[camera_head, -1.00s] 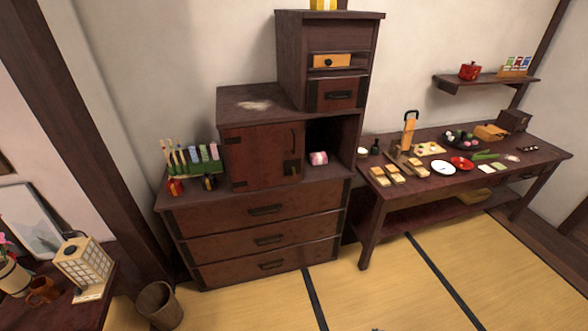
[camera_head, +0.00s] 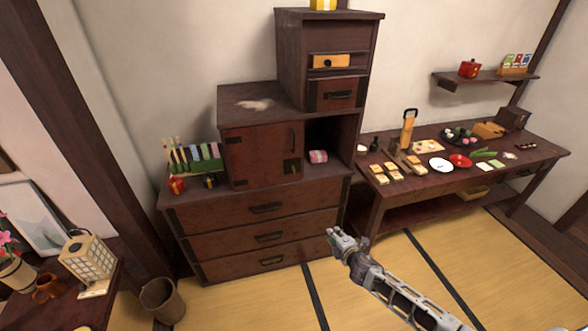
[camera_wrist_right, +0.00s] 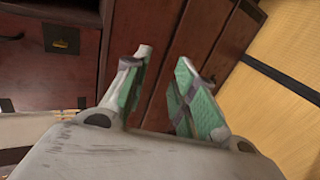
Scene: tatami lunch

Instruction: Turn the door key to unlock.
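The cabinet door (camera_head: 258,158) is a dark red-brown panel and looks shut. A dark metal lock plate (camera_head: 292,167) sits at its lower right. In the right wrist view a dark plate (camera_wrist_right: 62,33) with a small gold-coloured piece (camera_wrist_right: 60,44) shows at upper left; I cannot make out the key's shape or its turn. My right gripper (camera_head: 342,240) is in front of the chest, lower and to the right of the lock plate. In the right wrist view its green-padded fingers (camera_wrist_right: 161,72) are apart with nothing between them. My left gripper is in neither view.
The chest's drawers (camera_head: 262,236) lie below the door. An open niche beside the door holds a pink-striped box (camera_head: 318,157). A low table (camera_head: 478,200) with food stands at right. A bin (camera_head: 162,300) is at lower left. The tatami floor is clear in front.

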